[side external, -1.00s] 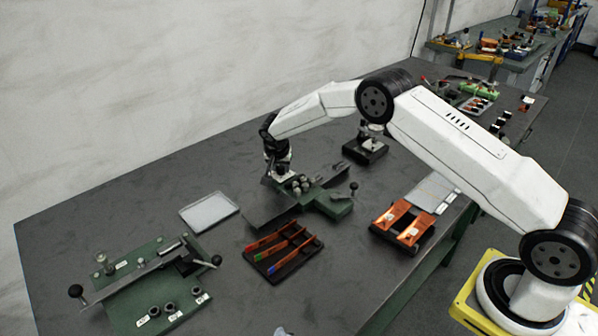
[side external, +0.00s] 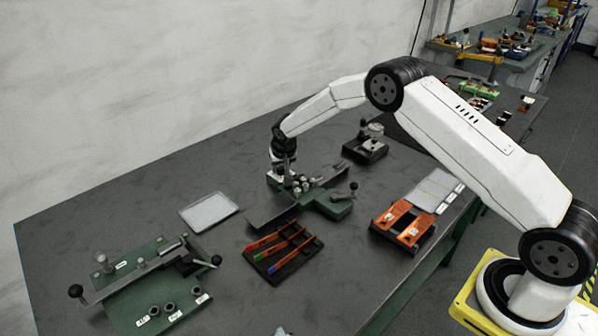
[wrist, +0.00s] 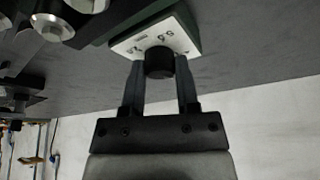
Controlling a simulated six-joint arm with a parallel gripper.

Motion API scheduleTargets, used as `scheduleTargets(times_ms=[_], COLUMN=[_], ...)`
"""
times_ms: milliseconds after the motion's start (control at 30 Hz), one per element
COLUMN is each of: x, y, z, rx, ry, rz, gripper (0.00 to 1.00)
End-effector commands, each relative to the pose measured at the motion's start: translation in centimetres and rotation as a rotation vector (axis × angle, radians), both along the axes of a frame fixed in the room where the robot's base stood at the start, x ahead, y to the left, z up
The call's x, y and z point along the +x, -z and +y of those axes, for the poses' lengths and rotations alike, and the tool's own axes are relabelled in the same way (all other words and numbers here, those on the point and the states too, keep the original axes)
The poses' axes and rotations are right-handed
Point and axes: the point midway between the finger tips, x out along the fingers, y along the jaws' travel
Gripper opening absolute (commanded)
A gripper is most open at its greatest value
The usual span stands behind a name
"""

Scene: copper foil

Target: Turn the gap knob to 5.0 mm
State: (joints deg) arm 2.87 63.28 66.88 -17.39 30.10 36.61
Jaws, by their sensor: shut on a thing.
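The gap knob (wrist: 159,62) is a small dark cylinder on a white dial plate (wrist: 178,35) with printed marks, too blurred to read surely. In the wrist view my gripper (wrist: 159,70) has one finger on each side of the knob and is shut on it. In the side view my gripper (side external: 278,172) is at the far left end of the green machine (side external: 326,204). The knob is too small to make out there, and its setting cannot be read.
Silver rollers or knobs (wrist: 55,22) sit close beside the dial.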

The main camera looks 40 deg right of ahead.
Motion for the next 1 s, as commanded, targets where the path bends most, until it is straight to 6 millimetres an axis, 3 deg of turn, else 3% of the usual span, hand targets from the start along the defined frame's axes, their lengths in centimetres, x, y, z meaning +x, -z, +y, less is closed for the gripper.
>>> scheduleTargets(times_ms=[1000], x=[-0.06], y=[-0.01], z=[-0.22], rx=[0.002], ry=[-0.574], rz=[0.001], gripper=[0.00])
